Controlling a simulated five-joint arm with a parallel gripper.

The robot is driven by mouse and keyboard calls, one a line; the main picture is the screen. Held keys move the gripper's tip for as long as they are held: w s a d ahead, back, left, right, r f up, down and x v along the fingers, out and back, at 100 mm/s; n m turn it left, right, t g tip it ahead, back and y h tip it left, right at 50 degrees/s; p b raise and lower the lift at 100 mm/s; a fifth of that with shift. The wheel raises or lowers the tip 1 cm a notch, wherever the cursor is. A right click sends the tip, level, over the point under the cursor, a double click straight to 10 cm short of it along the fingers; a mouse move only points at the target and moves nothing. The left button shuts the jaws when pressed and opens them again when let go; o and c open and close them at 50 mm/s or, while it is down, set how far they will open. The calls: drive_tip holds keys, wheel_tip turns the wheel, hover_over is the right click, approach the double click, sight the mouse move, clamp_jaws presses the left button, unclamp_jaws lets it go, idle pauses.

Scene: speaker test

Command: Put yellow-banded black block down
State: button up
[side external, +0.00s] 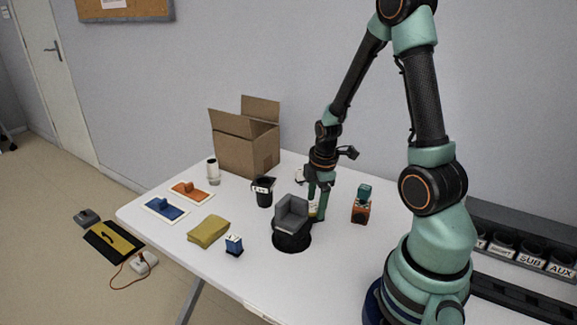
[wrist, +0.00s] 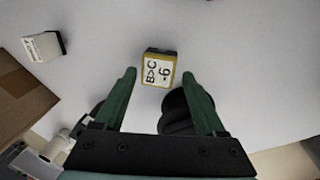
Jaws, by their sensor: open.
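The yellow-banded black block (wrist: 158,68) shows in the wrist view with a white top face marked "B>C -6", a yellow edge and a dark side. It lies between the tips of my gripper (wrist: 159,76), with a gap on each side. My gripper is open and no finger visibly touches the block. In the side view my gripper (side external: 318,207) is low over the white table (side external: 350,265), behind the grey chair-shaped piece. Only a small pale and yellow part of the block (side external: 312,208) shows there, mostly hidden by a finger. It appears to stand on the table.
The grey chair-shaped piece (side external: 291,215) stands close in front of my gripper. A black cup (side external: 263,191) is to its left and an orange block with a teal top (side external: 361,211) to its right. An open cardboard box (side external: 245,150) stands behind. The table's front right is clear.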

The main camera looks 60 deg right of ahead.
drive_tip(key=shift+w+f, duration=0.15)
drive_tip(key=shift+f, duration=0.6)
drive_tip(key=shift+w+f, duration=0.1)
drive_tip(key=shift+f, duration=0.6)
drive_tip(key=shift+c, duration=0.3)
clamp_jaws()
